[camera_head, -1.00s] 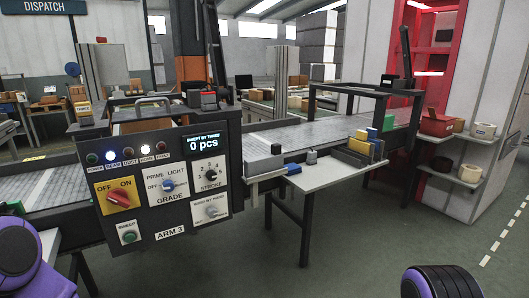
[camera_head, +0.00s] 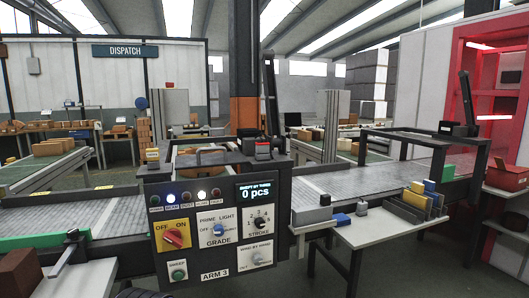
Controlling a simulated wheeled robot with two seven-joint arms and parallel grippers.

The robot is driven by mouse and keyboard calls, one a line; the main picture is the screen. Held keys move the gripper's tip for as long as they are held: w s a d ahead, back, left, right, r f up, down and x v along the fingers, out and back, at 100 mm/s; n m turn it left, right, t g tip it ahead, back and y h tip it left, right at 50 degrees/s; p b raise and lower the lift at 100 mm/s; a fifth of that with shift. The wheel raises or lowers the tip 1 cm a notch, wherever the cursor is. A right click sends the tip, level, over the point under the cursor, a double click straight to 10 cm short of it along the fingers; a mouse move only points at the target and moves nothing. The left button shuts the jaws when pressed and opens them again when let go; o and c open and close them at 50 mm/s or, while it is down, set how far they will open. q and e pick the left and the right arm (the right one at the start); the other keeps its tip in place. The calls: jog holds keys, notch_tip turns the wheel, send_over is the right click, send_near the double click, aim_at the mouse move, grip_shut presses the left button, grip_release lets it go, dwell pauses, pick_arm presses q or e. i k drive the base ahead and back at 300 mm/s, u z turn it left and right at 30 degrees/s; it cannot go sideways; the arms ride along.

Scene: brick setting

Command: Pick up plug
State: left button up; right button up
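No object is clearly recognisable as a plug. Neither of my grippers is in view. A dark rounded edge shows at the bottom, left of centre, too little to tell what it is.
The conveyor (camera_head: 335,188) runs behind the panel. Grey, yellow and blue upright plates (camera_head: 420,198) stand at the side table's right end. A red box (camera_head: 506,174) is at far right. A left table (camera_head: 88,280) holds a brown block (camera_head: 20,271).

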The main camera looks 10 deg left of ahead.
aim_at(262, 147)
jog(key=z, duration=1.5)
jog(key=i, duration=1.1)
jog(key=u, duration=1.8)
